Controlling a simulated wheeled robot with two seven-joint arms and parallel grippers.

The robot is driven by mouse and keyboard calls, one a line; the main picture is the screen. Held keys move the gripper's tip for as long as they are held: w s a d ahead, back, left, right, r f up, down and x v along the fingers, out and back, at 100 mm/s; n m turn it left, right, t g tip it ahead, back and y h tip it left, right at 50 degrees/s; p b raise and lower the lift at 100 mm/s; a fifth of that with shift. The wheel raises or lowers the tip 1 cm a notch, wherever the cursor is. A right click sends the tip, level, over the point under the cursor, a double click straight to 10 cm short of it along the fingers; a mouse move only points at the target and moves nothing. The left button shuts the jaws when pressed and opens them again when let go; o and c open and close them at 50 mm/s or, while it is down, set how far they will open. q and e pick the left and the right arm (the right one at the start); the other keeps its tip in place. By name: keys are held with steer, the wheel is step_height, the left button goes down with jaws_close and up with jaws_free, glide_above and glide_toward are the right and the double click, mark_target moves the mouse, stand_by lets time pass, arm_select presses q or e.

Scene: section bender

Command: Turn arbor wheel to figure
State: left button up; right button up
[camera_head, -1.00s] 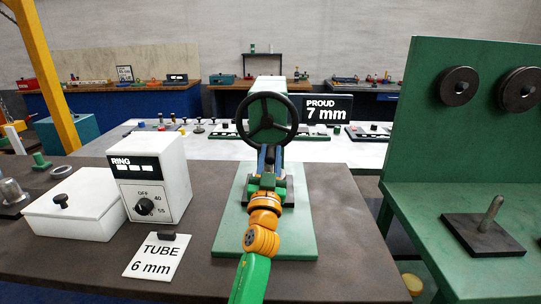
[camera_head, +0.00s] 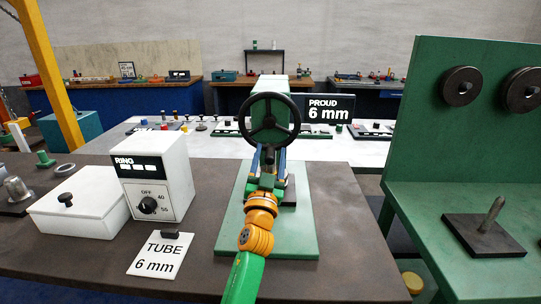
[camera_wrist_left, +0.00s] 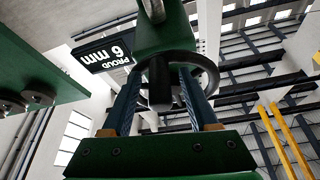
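The black arbor wheel (camera_head: 268,118) stands upright on the green bender (camera_head: 282,85), above its pale green base plate (camera_head: 300,240). The black display (camera_head: 327,108) behind it reads "PROUD 6 mm" and also shows upside down in the left wrist view (camera_wrist_left: 102,52). The tube card (camera_head: 158,255) reads "TUBE 6 mm". My left gripper (camera_head: 269,150) is at the wheel's lower rim. In the left wrist view its two fingers (camera_wrist_left: 160,78) stand apart, one each side of a dark cylindrical part at the wheel. Whether they press on it is unclear. My right gripper is out of view.
A white RING box with a dial (camera_head: 158,178) and a white lidded box (camera_head: 82,203) stand left on the brown bench. A green panel with black discs (camera_head: 462,86) rises at right, with a pin on a dark plate (camera_head: 486,238). The bench right of the base plate is clear.

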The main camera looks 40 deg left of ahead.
arm_select(q)
steer(key=b+v, duration=0.1)
steer(key=v, duration=0.5)
steer(key=shift+s+d+f+b, duration=0.15)
steer(key=shift+s+f+b, duration=0.1)
steer(key=shift+b, duration=0.15)
steer(key=shift+s+d+r, duration=0.1)
steer(key=shift+s+d, duration=0.05)
steer(key=shift+s, duration=0.15)
steer(key=shift+w, duration=0.1)
